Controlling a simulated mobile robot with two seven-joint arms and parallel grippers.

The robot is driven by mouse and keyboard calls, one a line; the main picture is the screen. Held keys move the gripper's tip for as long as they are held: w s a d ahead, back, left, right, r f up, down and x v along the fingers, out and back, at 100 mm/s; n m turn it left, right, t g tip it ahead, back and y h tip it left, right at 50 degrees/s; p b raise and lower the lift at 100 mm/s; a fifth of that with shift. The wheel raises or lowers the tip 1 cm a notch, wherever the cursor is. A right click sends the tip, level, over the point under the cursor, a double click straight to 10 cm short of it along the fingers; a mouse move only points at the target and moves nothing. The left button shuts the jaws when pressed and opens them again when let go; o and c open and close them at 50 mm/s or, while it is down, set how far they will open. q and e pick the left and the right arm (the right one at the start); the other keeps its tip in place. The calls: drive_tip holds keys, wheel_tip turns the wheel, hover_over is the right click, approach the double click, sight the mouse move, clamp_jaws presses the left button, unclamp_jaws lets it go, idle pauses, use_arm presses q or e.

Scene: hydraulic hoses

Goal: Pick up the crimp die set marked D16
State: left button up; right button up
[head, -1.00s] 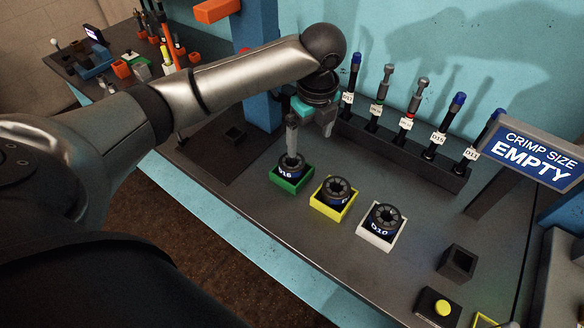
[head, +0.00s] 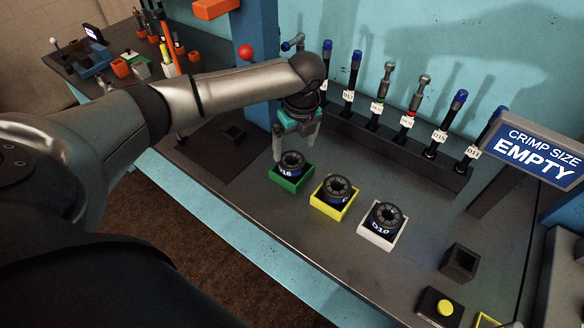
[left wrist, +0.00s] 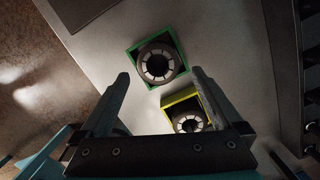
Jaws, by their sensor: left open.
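The crimp die set marked D16 (head: 292,165) is a dark ring-shaped set with a blue label, sitting in a green box (head: 289,183) on the bench. The label is partly readable as "16". My left gripper (head: 295,142) is open and empty, its fingers just above and behind the green box in the head view. In the left wrist view the die set (left wrist: 158,63) lies between and beyond the open fingertips (left wrist: 160,77), with no contact visible. My right gripper is not in view.
A die set in a yellow box (head: 333,207) and one marked D10 in a white box (head: 379,236) stand to the right. Behind is a rack (head: 395,150) of tagged hoses. A sign (head: 540,152) reads "CRIMP SIZE EMPTY". A yellow button (head: 444,308) is at front right.

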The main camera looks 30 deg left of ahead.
sight(293, 156)
use_arm(q)
drive_tip(key=f, duration=0.4)
drive_tip(key=shift+a+f, duration=0.3)
drive_tip(key=shift+f, duration=0.1)
clamp_jaws()
idle(0.5)
drive_tip(key=shift+r, duration=0.15)
